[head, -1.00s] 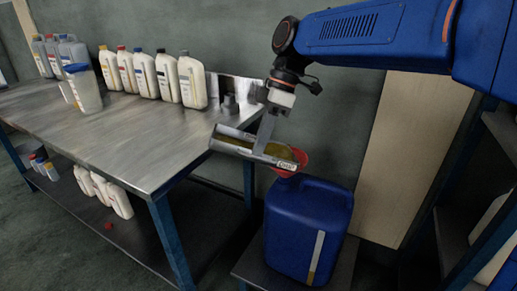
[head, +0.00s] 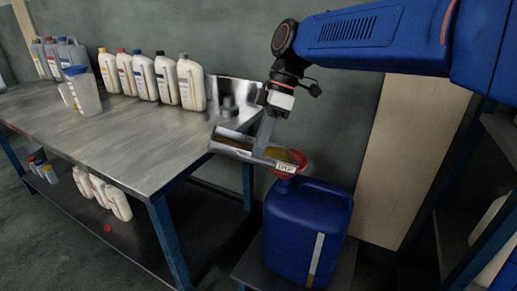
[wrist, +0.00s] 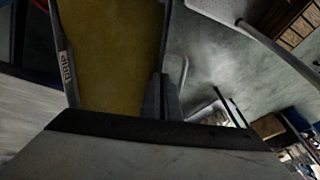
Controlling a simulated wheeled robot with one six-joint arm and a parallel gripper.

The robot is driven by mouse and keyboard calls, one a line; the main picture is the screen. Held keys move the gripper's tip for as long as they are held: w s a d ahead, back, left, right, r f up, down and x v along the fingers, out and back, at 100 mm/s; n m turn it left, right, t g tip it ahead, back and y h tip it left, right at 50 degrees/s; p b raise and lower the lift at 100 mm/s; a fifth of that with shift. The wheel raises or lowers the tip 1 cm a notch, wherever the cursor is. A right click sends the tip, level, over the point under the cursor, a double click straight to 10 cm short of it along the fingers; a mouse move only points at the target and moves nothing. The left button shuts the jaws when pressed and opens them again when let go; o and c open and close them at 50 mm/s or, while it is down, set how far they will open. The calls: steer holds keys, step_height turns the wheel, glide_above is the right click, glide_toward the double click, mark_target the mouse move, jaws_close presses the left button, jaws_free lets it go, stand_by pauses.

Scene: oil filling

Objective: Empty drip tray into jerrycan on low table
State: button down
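The drip tray (head: 232,146) is a grey metal tray with a white label, tilted down to the right in the head view. Amber oil lies in it, and fills much of the wrist view of the tray (wrist: 110,55). My gripper (head: 263,140) is shut on the tray and holds it in the air; the fingers also show in the wrist view (wrist: 160,100). The tray's lower end is at a red funnel (head: 299,160) on top of the blue jerrycan (head: 305,225). The jerrycan stands upright on the low table (head: 250,268). I cannot make out a stream of oil.
A steel workbench (head: 120,150) stands at the left, with several white bottles (head: 145,77) along the wall and a blue-lidded jug (head: 84,92). More small bottles (head: 100,190) sit on its lower shelf. A shelf unit (head: 455,225) stands at the right.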

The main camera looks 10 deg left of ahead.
steer(key=shift+w+d+r, duration=0.15)
steer(key=shift+r, duration=0.1)
steer(key=shift+w+d+r+g+y, duration=0.25)
steer(key=shift+r+g+y, duration=0.1)
steer(key=shift+r, duration=0.15)
steer(key=shift+w+d+r+g+y, duration=0.2)
steer(key=shift+r+g+y, duration=0.15)
steer(key=shift+r, duration=0.15)
steer(key=shift+r, duration=0.1)
stand_by(0.7)
steer(key=shift+w+d+r, duration=0.15)
stand_by(0.4)
steer(key=shift+w+d+r+g+y, duration=0.35)
steer(key=shift+w+d+r+y, duration=0.05)
steer(key=shift+r, duration=0.15)
steer(key=shift+w+d+r+g+y, duration=0.35)
steer(key=shift+r+y, duration=0.05)
steer(key=shift+r, duration=0.1)
steer(key=shift+r, duration=0.1)
steer(key=shift+d, duration=0.15)
stand_by(1.0)
steer(key=shift+w+d+r+g+y, duration=0.9)
steer(key=shift+w+d+r, duration=0.05)
steer(key=shift+w, duration=0.05)
stand_by(0.9)
